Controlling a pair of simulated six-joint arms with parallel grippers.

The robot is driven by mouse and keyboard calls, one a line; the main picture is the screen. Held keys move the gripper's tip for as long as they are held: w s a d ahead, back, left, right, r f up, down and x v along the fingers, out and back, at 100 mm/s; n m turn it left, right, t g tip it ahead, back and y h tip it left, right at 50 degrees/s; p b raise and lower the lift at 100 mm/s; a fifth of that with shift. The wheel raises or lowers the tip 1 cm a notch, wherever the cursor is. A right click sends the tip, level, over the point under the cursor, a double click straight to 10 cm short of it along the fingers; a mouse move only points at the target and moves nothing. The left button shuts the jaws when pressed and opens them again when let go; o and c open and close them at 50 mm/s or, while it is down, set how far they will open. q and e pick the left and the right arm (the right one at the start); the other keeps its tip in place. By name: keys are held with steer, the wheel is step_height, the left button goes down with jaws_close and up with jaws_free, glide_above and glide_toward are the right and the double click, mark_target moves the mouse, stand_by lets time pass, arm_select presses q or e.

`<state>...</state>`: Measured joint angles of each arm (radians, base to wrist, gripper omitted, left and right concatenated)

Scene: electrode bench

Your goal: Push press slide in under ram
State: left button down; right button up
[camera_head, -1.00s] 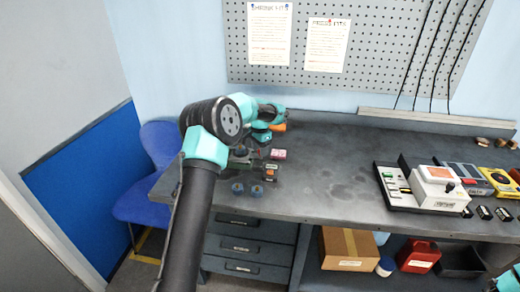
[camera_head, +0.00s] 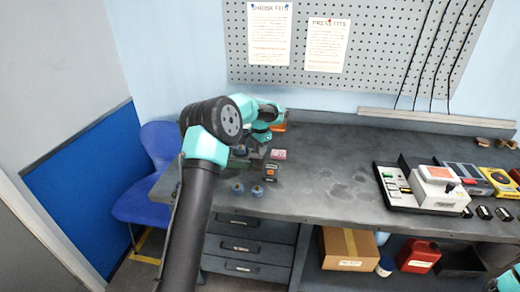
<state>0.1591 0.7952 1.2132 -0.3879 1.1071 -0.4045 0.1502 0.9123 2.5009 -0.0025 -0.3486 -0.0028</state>
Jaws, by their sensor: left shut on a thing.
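My left gripper (camera_head: 254,150) is at the left part of the bench, pointing down over a small dark fixture. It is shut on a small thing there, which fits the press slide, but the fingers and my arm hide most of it. A dark block with an orange face (camera_head: 271,172) stands just in front of the gripper. An orange part (camera_head: 280,126) shows behind my left wrist. I cannot make out the ram or whether the slide is under it. My right gripper is out of view.
Two small blue-topped round pieces (camera_head: 257,191) stand at the bench's front edge. The middle of the bench (camera_head: 335,165) is clear. A white machine (camera_head: 440,188) and a yellow meter (camera_head: 497,178) stand at the right.

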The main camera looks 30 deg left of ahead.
mark_target(244, 148)
arm_select(q)
steer(key=a, duration=0.2)
steer(key=s+a, duration=0.1)
steer(key=a, duration=0.1)
steer(key=s+a, duration=0.1)
steer(key=a, duration=0.1)
steer(key=shift+s+a, duration=0.25)
steer(key=c, duration=1)
jaws_free()
steer(key=shift+o, duration=0.2)
steer(key=shift+r, duration=0.1)
step_height(244, 148, up, 17)
steer(key=shift+r, duration=0.15)
